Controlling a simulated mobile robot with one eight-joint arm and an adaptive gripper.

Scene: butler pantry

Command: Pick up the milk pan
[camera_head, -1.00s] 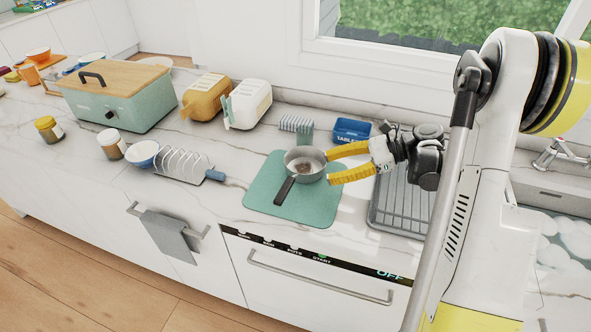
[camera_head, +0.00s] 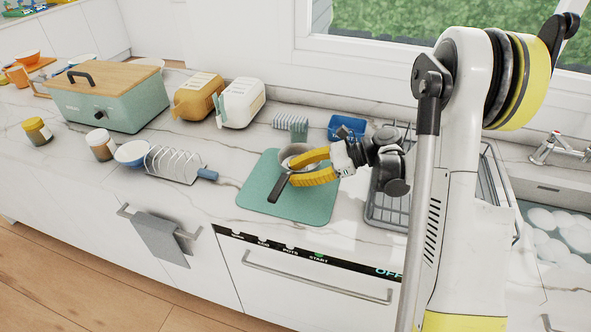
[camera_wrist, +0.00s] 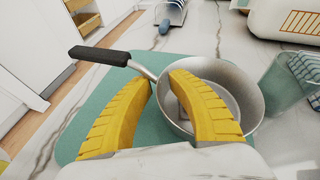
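The milk pan is a small grey metal pan with a dark handle. It sits on a green mat (camera_head: 312,212) on the counter, and its handle (camera_head: 268,194) points to the front left in the head view. My gripper (camera_head: 291,174) has yellow fingers and reaches over the pan from the right. In the wrist view the milk pan (camera_wrist: 240,88) is close up. My gripper (camera_wrist: 161,82) is open there, one fingertip over the pan's inside and the other outside its wall near the handle joint. I cannot tell whether either finger touches it. The gripper hides part of the pan.
A grey dish rack (camera_head: 385,208) and a blue container (camera_head: 348,128) stand right of and behind the mat. A toast rack (camera_head: 175,164) is to the left. Two toasters (camera_head: 240,102) stand at the back. A glass (camera_wrist: 285,82) is close beside the pan.

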